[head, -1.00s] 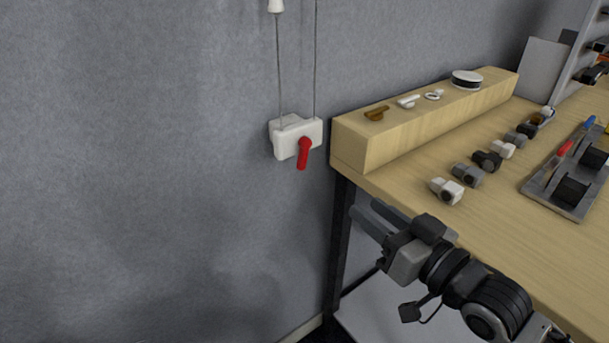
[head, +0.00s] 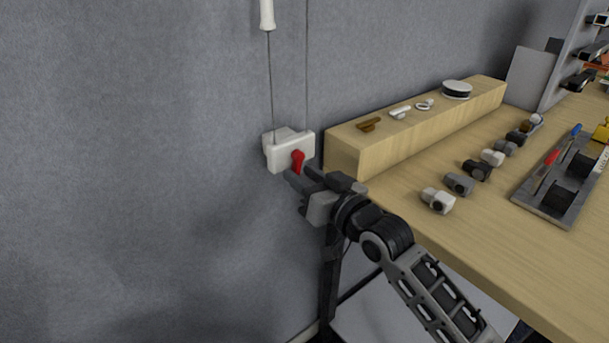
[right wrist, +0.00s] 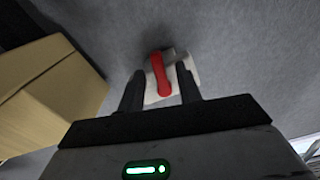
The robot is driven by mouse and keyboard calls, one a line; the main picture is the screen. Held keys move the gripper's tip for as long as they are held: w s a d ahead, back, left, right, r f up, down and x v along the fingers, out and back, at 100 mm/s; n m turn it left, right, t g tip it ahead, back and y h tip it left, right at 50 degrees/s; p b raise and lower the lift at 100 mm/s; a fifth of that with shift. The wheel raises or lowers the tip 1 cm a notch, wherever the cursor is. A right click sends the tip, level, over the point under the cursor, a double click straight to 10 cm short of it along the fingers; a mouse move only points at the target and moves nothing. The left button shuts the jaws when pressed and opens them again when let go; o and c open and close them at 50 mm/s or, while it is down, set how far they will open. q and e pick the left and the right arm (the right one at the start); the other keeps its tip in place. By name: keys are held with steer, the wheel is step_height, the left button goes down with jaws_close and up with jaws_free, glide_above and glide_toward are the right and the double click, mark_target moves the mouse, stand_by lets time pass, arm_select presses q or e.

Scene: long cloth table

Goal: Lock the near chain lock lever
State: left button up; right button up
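The chain lock is a white box (head: 280,147) on the grey wall, left of the table's end. Its red lever (head: 298,160) is on the box's front and hangs downward at a slight tilt. In the right wrist view the red lever (right wrist: 160,76) stands between and beyond my fingers, in front of the white box (right wrist: 178,72). My right gripper (head: 302,177) is open just below and in front of the lever; no contact is clear. Its two dark fingers (right wrist: 160,92) are apart, one on each side of the lever. My left gripper is not in view.
Two thin cords run up the wall from the box, one with a white handle (head: 267,14). The wooden table (head: 440,245) with a raised wooden block (head: 400,145) is close to the right of the box. Several small fittings lie on the table. The wall to the left is clear.

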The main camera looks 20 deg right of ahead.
steer(key=shift+w, duration=0.1)
jaws_close()
steer(key=n+p, duration=0.1)
steer(key=n, duration=0.1)
steer(key=shift+w+d+n+p, duration=0.15)
steer(key=shift+d+n+p, duration=0.2)
steer(key=shift+n+p, duration=0.05)
jaws_free()
steer(key=b+v, duration=0.1)
steer(key=v, duration=1.5)
